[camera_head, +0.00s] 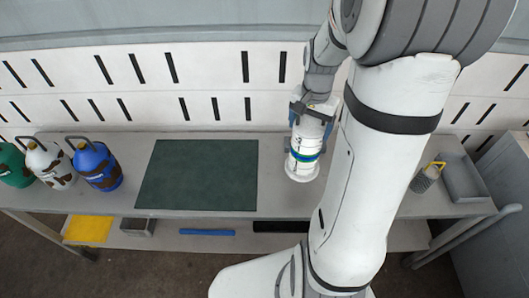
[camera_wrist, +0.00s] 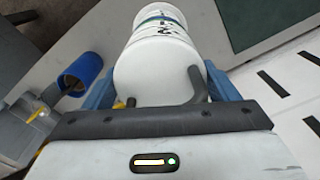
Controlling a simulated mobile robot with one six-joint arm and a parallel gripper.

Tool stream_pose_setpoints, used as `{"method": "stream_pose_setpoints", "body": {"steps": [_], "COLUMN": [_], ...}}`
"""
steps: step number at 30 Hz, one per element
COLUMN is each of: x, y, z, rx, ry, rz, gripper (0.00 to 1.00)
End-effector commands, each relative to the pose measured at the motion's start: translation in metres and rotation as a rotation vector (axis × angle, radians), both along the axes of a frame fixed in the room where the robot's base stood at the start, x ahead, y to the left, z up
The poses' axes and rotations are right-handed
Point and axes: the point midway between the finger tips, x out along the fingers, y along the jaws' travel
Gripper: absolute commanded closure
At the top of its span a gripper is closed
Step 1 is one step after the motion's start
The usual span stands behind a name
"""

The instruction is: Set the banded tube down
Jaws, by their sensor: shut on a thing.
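The banded tube (camera_head: 303,158) is a white cylinder with a blue and green band. My gripper (camera_head: 312,112) is shut on its upper end. In the head view the tube hangs nearly upright over the grey table (camera_head: 275,195), to the right of the dark green mat (camera_head: 200,178). I cannot tell whether its base touches the table. In the wrist view the tube (camera_wrist: 155,62) lies between the two blue fingers of my gripper (camera_wrist: 160,92), its end with a grey handle nearest the camera.
Green, white and blue handled canisters (camera_head: 97,168) stand at the table's left. A small grey container with a yellow handle (camera_head: 428,178) and a grey tray (camera_head: 462,178) are at the right. A blue cylinder (camera_wrist: 82,72) shows in the wrist view. The mat is bare. A slotted white wall is behind.

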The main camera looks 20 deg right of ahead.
Motion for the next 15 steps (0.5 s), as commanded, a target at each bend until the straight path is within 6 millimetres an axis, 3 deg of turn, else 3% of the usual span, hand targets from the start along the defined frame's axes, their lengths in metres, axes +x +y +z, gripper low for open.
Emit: {"method": "stream_pose_setpoints", "body": {"steps": [9, 15], "x": [0.002, 0.003], "y": [0.008, 0.011], "z": [-0.048, -0.067], "rx": [0.001, 0.001], "ry": [0.004, 0.004], "rz": [0.022, 0.029], "gripper": [0.73, 0.73]}}
